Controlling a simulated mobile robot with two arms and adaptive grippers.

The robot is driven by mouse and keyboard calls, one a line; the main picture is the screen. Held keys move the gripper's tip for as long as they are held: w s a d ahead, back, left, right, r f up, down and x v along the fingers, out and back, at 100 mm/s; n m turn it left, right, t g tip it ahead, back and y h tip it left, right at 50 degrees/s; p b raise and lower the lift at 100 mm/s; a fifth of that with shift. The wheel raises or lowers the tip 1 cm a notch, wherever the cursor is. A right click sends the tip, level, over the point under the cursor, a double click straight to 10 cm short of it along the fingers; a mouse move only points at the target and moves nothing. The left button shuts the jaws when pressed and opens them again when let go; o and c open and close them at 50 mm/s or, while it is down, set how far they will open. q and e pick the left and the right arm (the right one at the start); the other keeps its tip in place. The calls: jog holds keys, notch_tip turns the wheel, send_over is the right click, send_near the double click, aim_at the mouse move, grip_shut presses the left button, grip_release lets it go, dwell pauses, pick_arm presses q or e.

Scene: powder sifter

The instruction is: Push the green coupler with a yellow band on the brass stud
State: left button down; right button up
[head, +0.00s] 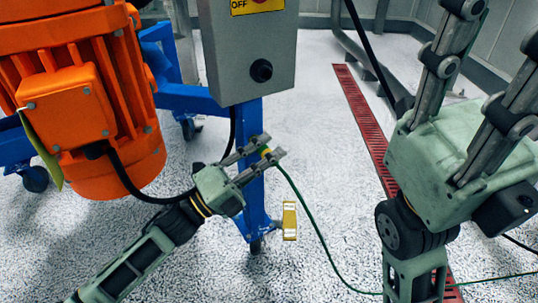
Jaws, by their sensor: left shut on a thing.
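My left gripper (265,153) is in the middle of the head view, in front of the blue post below the grey box. It is shut on the green coupler with a yellow band (265,152), which shows only as a small piece between the fingers. A thin green cable (308,218) runs from there down to the floor and right. A brass-coloured piece (289,221) stands low beside the blue post, below and right of the gripper. I cannot make out a stud on it. My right gripper (500,25) is at the upper right, its fingers apart and pointing up, with nothing seen between them.
An orange motor (80,95) on a blue frame (190,99) fills the upper left. A grey control box (248,55) with a black knob hangs on the blue post (252,198). A black cable loops left of the gripper. A red drain grate (362,120) crosses the open speckled floor.

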pick_arm(q)
jog(key=shift+w+a, duration=0.1)
jog(key=shift+w, duration=0.05)
jog(key=c, duration=1.6)
grip_release()
jog(key=shift+o, duration=0.2)
